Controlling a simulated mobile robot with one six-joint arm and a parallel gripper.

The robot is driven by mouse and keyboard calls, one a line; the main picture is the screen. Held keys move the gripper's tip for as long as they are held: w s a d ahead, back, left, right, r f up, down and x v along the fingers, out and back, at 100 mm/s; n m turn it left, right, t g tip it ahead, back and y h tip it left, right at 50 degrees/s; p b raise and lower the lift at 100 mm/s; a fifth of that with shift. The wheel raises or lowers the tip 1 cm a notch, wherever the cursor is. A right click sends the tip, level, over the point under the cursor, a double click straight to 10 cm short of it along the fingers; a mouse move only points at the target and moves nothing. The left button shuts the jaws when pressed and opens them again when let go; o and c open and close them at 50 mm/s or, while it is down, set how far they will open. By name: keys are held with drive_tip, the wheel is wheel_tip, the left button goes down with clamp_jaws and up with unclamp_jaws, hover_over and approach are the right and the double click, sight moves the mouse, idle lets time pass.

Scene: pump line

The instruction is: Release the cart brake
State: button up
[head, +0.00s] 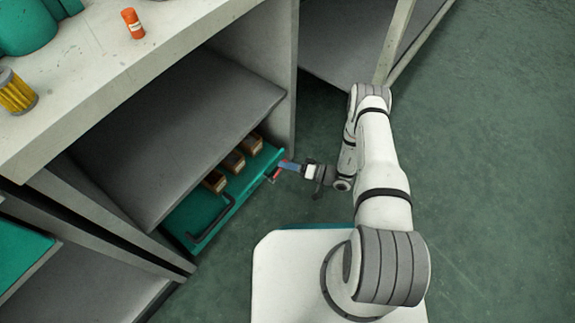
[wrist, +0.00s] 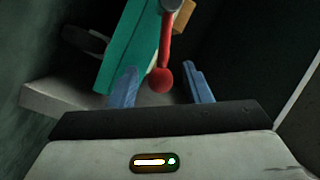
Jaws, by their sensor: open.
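The cart (head: 205,215) is a low teal platform with a dark bar handle (head: 205,235), standing under the bench shelf. Its brake lever (wrist: 167,42) is red with a round knob (wrist: 161,80); a little of the lever's red (head: 276,173) shows at the cart's right side in the head view. My gripper (head: 287,166) is low beside that side of the cart. In the wrist view my gripper (wrist: 160,84) is open, its blue fingers on either side of the knob with gaps visible. I cannot tell whether the knob is fully between the fingertips in depth.
Several small brown bins (head: 233,161) sit on the cart. The grey shelf (head: 180,125) overhangs the cart, and a bench side panel (head: 283,75) rises behind it. Green floor (head: 490,180) is open to the right.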

drive_tip(key=shift+w+a, duration=0.15)
drive_tip(key=shift+a, duration=0.45)
clamp_jaws()
